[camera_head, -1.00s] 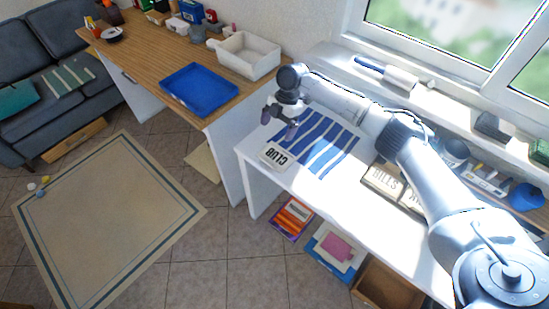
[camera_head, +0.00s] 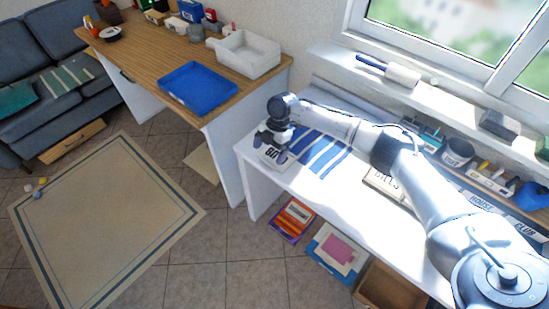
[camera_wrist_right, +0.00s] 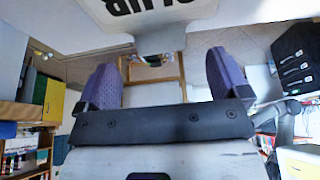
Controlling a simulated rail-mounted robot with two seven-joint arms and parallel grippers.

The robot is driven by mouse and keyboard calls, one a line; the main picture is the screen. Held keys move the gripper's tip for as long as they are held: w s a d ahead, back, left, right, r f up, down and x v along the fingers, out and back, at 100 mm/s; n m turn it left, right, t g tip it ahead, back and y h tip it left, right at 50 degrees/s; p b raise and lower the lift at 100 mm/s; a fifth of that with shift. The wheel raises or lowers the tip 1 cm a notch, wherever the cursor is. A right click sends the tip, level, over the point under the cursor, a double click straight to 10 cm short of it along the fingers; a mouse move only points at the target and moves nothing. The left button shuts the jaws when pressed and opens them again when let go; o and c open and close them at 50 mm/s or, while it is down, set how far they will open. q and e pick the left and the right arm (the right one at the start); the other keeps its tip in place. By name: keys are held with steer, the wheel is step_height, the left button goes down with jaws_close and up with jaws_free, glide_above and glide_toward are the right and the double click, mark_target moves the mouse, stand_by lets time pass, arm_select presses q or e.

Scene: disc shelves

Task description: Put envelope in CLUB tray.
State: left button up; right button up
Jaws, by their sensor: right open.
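A white envelope marked CLUB (camera_head: 267,160) lies at the left front corner of the white desk, partly hidden by my right gripper. My right gripper (camera_head: 270,148) is open, with one finger on either side over the envelope; I cannot tell whether it touches. In the right wrist view the open purple fingers (camera_wrist_right: 165,80) are empty between them, and the envelope (camera_wrist_right: 150,12) shows at the top edge, its lettering upside down. A label reading CLUB (camera_head: 524,230) shows at the far right, beside a HOUSE label (camera_head: 481,203); the tray there is mostly hidden by my right arm.
A box marked BILLS (camera_head: 384,183) and a blue-and-white striped cloth (camera_head: 322,150) are on the desk. Cups and a window sill line the back. A wooden table with a blue tray (camera_head: 198,88) and a white bin (camera_head: 250,55) stands left. Boxes sit under the desk.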

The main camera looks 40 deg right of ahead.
mark_target(267, 159)
steer(key=b+x, duration=0.1)
steer(key=x, duration=0.3)
steer(key=shift+s+a, duration=0.1)
steer(key=shift+r, duration=0.15)
steer(key=c, duration=1.1)
steer(key=shift+o, duration=0.2)
